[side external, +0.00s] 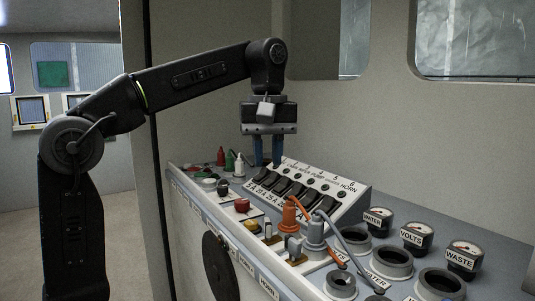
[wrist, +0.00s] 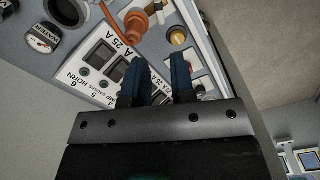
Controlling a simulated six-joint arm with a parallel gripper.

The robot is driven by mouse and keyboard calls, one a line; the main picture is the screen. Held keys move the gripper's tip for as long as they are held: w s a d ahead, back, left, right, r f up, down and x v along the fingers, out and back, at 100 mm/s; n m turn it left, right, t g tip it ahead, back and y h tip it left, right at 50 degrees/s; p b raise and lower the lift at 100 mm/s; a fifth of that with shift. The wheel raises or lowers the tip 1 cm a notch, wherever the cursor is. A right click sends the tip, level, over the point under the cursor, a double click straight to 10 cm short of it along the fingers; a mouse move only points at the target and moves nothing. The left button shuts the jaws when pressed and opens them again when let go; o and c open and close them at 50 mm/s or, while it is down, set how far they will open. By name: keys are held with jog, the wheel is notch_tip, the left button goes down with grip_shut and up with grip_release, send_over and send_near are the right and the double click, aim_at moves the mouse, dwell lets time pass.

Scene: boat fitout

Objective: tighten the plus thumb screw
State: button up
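A red round knob (side external: 242,205), which may be the plus thumb screw, sits on the light strip along the console's front left. No plus mark is legible. A black knob (side external: 222,188) sits farther back along the same strip. My gripper (side external: 267,164) points down above the far left end of the switch panel, behind and right of the red knob. Its two blue fingers are apart with nothing between them. The wrist view also shows my gripper (wrist: 158,60) open, over the switch panel's edge. A small red part (wrist: 200,90) shows beside the right finger, partly hidden.
The sloped switch panel (side external: 345,197) carries several black rocker switches. An orange plug (side external: 289,214) and a grey plug (side external: 314,231) with cables stand in front. Small red, green and white bottles (side external: 239,165) stand at the back left. Gauges (side external: 417,236) and round sockets fill the right.

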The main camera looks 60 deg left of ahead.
aim_at(267, 219)
jog(key=shift+o, duration=1.4)
jog(key=shift+w+a, duration=0.1)
jog(key=shift+a, duration=0.1)
notch_tip(267, 219, down, 14)
jog(key=shift+r, duration=0.15)
grip_shut()
